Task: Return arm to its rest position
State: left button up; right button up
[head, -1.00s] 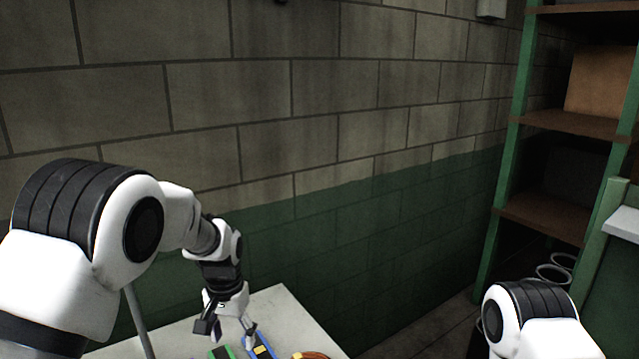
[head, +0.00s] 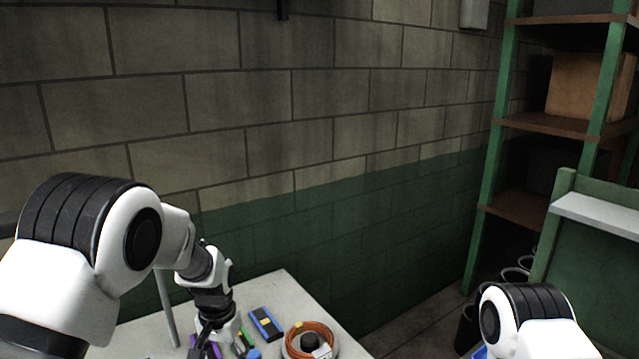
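My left arm comes in from the left and reaches over the white table (head: 272,291). My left gripper (head: 212,340) hangs low at the near part of the table, above or in front of small coloured items. Its fingers point down and overlap those items, so I cannot tell whether they are apart or closed. Only a link of my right arm shows at the bottom right, and my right gripper is out of view.
On the table are a blue item with a yellow mark (head: 266,324), a green item (head: 244,343) and an orange cable coil (head: 318,329). A green shelf rack (head: 493,170) holds a cardboard box (head: 585,88). A block wall (head: 330,130) stands behind.

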pick_arm(q)
jog(key=s+a+f, duration=0.2)
jog(key=s+f, duration=0.1)
jog(key=f, duration=0.6)
jog(key=s+a+f+n, duration=0.1)
jog(key=s+a+f, duration=0.1)
jog(key=s+f, duration=0.6)
jog(key=s+a+f+n, duration=0.15)
jog(key=s+f, duration=0.25)
jog(key=s, duration=1.9)
notch_tip(320, 180, down, 17)
jog(key=b, duration=1.6)
jog(key=shift+w+a+r, duration=0.15)
jog(key=shift+w+a, duration=0.25)
jog(key=shift+w, duration=0.05)
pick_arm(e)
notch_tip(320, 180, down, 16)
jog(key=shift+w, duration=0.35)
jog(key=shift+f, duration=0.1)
